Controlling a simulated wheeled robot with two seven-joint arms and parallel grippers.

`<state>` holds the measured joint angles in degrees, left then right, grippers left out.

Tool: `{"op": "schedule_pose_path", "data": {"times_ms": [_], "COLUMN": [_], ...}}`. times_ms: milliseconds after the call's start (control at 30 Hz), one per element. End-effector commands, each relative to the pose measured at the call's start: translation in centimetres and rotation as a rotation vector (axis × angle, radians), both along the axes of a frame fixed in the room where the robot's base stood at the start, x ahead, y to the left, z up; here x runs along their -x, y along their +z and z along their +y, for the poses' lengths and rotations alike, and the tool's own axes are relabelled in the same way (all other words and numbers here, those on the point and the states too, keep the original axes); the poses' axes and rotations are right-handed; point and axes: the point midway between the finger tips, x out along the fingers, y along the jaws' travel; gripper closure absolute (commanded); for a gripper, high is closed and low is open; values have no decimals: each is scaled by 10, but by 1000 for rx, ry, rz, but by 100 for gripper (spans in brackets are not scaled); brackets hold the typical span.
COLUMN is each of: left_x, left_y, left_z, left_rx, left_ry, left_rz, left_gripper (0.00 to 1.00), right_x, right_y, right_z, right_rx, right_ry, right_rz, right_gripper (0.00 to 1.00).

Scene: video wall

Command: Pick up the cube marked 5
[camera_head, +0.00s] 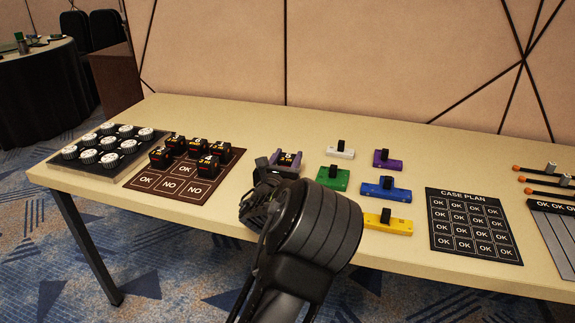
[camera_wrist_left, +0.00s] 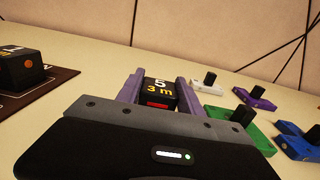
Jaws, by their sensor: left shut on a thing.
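The black cube marked 5 (camera_head: 286,157) is between the purple fingers of my left gripper (camera_head: 284,161), near the middle of the table. In the left wrist view the cube (camera_wrist_left: 160,88) shows a white 5, a yellow "3 m" and a red patch. The left gripper (camera_wrist_left: 158,93) is shut on it, one finger on each side. The cube's lower part is hidden, and I cannot tell whether it touches the table. My right gripper is not in view.
A brown OK/NO board (camera_head: 147,182) with several black cubes lies to the left. Beyond it is a tray of white-topped knobs (camera_head: 70,168). Coloured handled blocks, such as the green one (camera_head: 327,178), stand close to the right. A case plan card (camera_head: 470,255) lies farther right.

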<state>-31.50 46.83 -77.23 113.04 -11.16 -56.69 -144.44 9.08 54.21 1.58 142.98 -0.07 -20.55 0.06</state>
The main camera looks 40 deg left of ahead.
Motion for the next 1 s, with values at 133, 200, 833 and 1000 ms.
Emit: {"op": "schedule_pose_path", "data": {"times_ms": [133,200,833,1000], "left_x": [0,0,-1,-1], "left_y": [0,0,48,81], "left_z": [0,0,-1,-1], "left_rx": [0,0,-1,-1], "left_ry": [0,0,-3,-3], "left_rz": [0,0,-3,-3], "left_gripper": [89,95,99,99], "right_x": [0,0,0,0], "right_y": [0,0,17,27], "right_z": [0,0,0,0], "right_rx": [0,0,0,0], "right_ry": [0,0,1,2], "right_rz": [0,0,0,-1], "right_gripper": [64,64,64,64]}}
